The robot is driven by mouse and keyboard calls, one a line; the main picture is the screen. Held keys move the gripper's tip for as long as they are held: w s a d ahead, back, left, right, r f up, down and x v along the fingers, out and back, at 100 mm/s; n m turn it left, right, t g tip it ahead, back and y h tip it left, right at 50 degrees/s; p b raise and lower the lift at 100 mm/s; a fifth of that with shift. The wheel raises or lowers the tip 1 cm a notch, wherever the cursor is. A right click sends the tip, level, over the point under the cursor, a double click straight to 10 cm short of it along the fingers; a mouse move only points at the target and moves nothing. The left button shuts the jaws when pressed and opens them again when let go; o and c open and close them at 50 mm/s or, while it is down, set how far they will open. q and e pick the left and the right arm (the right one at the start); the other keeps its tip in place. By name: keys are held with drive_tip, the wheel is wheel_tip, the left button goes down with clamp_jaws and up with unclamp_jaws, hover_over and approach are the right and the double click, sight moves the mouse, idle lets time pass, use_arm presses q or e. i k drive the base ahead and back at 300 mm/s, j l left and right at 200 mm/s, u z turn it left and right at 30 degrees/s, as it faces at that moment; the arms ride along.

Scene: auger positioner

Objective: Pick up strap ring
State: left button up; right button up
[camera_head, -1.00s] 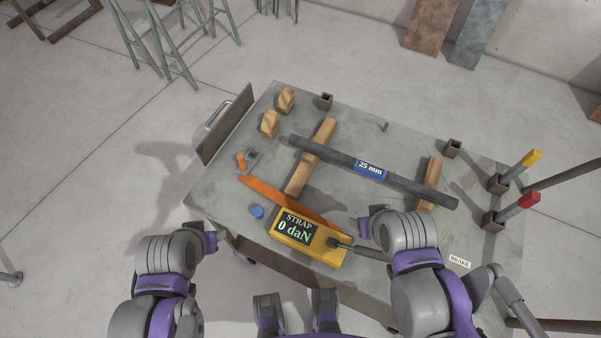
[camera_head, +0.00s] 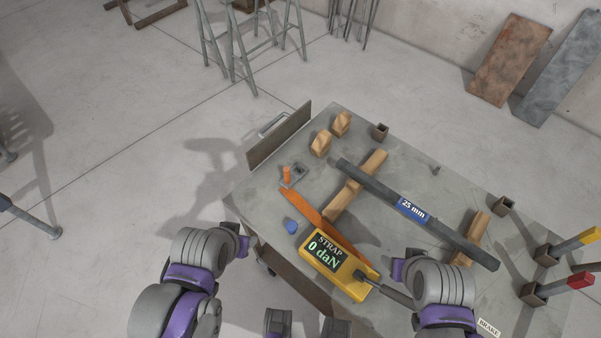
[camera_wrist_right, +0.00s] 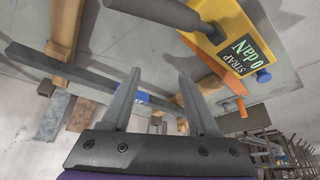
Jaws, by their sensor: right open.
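An orange strap (camera_head: 325,220) lies along the table from the yellow "STRAP 0 daN" box (camera_head: 335,266) toward a small grey metal fitting (camera_head: 297,175) with an upright orange piece (camera_head: 287,174). I cannot tell which part there is the strap ring. My right gripper (camera_head: 397,268) is beside the box's dark rod, near the table's front edge. In the right wrist view its two fingers (camera_wrist_right: 158,90) are apart with nothing held; the yellow box (camera_wrist_right: 228,32) and orange strap (camera_wrist_right: 217,65) are beyond. My left gripper (camera_head: 243,240) is off the table's left edge; its fingers are unclear.
A dark bar (camera_head: 370,190) marked 25 mm lies across two wooden blocks on the grey table (camera_head: 400,165). A blue knob (camera_head: 291,226) is near the strap. An upright plate (camera_head: 279,137) edges the left side. Posts with yellow (camera_head: 577,241) and red (camera_head: 581,281) tops stand right.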

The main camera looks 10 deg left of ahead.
sight(294, 170)
drive_tip(key=i+j+z, duration=0.1)
drive_tip(key=j+z, duration=0.15)
drive_tip(key=z, duration=0.2)
drive_tip(key=i+j+z, duration=0.1)
drive_tip(key=j+z, duration=0.15)
drive_tip(key=z, duration=0.2)
